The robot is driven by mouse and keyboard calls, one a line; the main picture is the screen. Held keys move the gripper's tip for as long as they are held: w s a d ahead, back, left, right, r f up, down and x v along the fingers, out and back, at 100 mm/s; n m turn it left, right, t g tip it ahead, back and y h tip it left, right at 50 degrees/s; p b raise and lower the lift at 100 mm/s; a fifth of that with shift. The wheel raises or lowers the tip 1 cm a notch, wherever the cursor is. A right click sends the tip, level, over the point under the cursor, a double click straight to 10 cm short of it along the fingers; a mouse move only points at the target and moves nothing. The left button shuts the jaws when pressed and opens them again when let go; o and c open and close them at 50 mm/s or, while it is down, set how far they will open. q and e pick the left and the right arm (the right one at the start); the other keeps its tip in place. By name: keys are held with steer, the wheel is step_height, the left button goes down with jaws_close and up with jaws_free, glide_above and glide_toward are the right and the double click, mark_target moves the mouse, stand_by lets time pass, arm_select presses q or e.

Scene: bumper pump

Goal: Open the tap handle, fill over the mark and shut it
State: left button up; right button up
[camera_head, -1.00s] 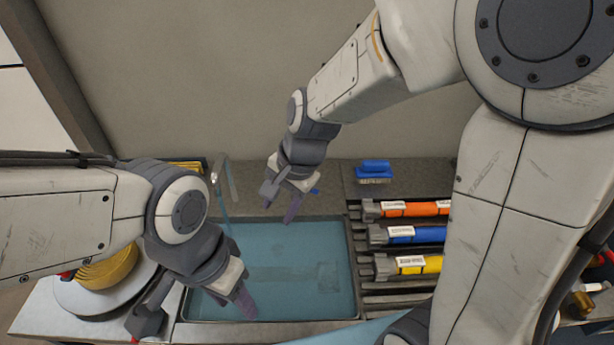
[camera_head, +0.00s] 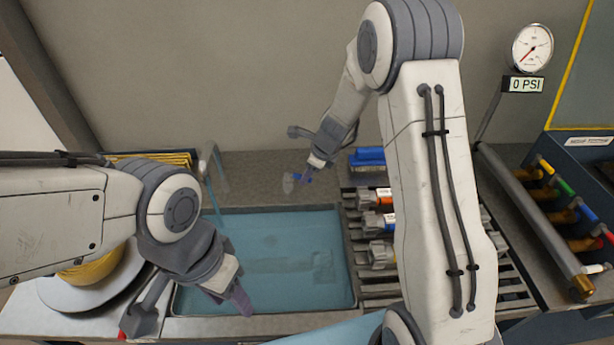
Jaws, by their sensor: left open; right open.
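The tap's grey curved spout (camera_head: 217,163) stands at the back left of the basin (camera_head: 344,222). A thin bluish streak below it looks like running water. A small blue lever, apparently the tap handle (camera_head: 304,179), shows behind the basin. My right gripper (camera_head: 306,154) is open at this lever, one purple fingertip beside or over it; I cannot tell if they touch. Blue water (camera_head: 280,245) covers the basin floor. A faint darker patch shows in it; I cannot make out the fill mark. My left gripper (camera_head: 192,308) is open and empty over the basin's front left corner.
A blue brush (camera_head: 368,157) lies behind a slotted rack with orange, blue and yellow tubes, partly hidden by my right arm. A gauge (camera_head: 532,47) reading 0 PSI and coloured valves stand at right. A yellow coil (camera_head: 90,272) sits at left.

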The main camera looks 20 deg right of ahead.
steer(key=shift+x, duration=0.8)
jaws_close()
stand_by(0.9)
